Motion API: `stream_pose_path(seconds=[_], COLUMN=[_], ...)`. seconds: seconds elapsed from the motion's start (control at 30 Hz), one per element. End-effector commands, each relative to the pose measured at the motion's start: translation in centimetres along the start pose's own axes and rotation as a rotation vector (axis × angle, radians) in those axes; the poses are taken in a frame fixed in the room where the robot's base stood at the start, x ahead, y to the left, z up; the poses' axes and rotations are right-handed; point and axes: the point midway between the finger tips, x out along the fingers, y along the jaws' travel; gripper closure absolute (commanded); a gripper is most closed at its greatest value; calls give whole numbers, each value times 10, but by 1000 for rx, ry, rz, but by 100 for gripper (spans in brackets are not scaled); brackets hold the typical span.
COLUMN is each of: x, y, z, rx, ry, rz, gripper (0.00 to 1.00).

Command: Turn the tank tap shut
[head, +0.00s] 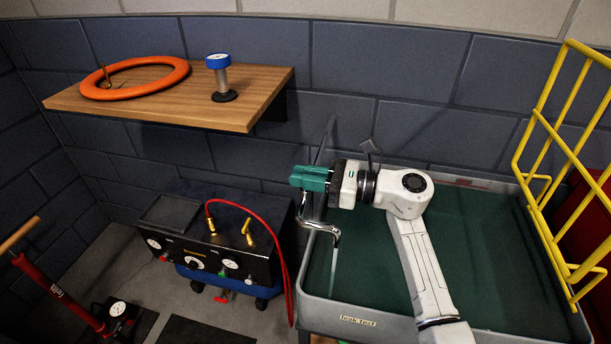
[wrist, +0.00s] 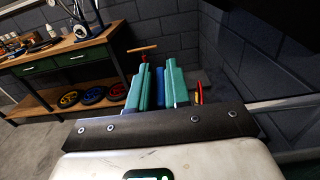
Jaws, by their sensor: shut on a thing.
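The tank tap (head: 322,232) is a bent chrome pipe at the left rim of the water tank (head: 455,183). A thin pale streak runs down from its spout end. My gripper (head: 296,180) is at the top of the tap, its teal fingers pointing left and shut on the tap's handle, which the fingers mostly hide in the head view. In the wrist view my gripper (wrist: 161,70) shows its two teal fingers with a narrow gap. Something blue shows between them; I cannot tell whether it is the handle or a thing behind.
A black compressor (head: 215,245) with a red hose (head: 284,240) stands left of the tank. A yellow rack (head: 547,160) rises at right.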

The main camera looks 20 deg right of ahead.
Motion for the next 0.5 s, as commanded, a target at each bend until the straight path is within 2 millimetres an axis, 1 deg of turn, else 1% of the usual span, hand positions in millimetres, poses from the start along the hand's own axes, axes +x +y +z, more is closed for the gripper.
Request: stream_pose_path(seconds=[0.27, 0.5], x=[0, 0], y=[0, 1], z=[0, 1], rx=[0, 0], ry=[0, -1], rz=[-8, -96], gripper=[100, 100])
